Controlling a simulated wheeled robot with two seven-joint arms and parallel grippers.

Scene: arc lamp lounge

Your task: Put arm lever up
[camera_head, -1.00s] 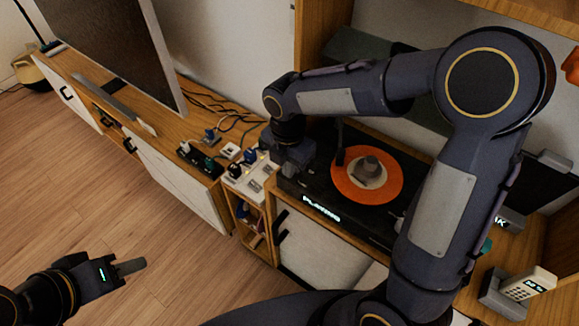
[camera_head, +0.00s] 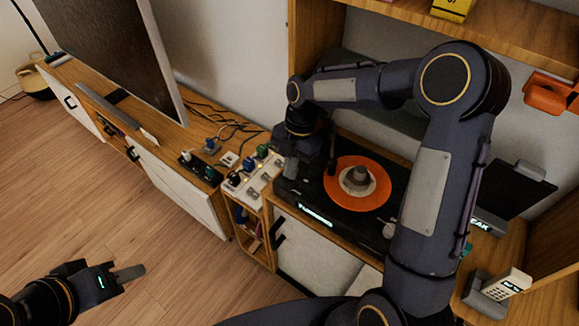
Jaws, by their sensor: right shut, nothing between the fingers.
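The black turntable (camera_head: 310,192) stands on the wooden cabinet, with an orange record (camera_head: 345,197) on its platter and a lit display (camera_head: 315,216) on its front edge. A dark upright part, seemingly the tonearm (camera_head: 331,152), shows behind the record's left side. I cannot make out the arm lever; my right gripper and wrist cover that corner. My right gripper (camera_head: 291,172) points down over the turntable's left end, shut and empty; whether it touches anything is unclear. My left gripper (camera_head: 130,273) hangs above the floor at lower left, far from the turntable; its fingers show edge-on.
A power strip (camera_head: 246,184) with plugs and switches lies left of the turntable, with loose cables behind. A television (camera_head: 110,45) stands on the left cabinet. A shelf (camera_head: 400,14) overhangs the back. A phone (camera_head: 505,285) and dark screen (camera_head: 512,188) stand at right.

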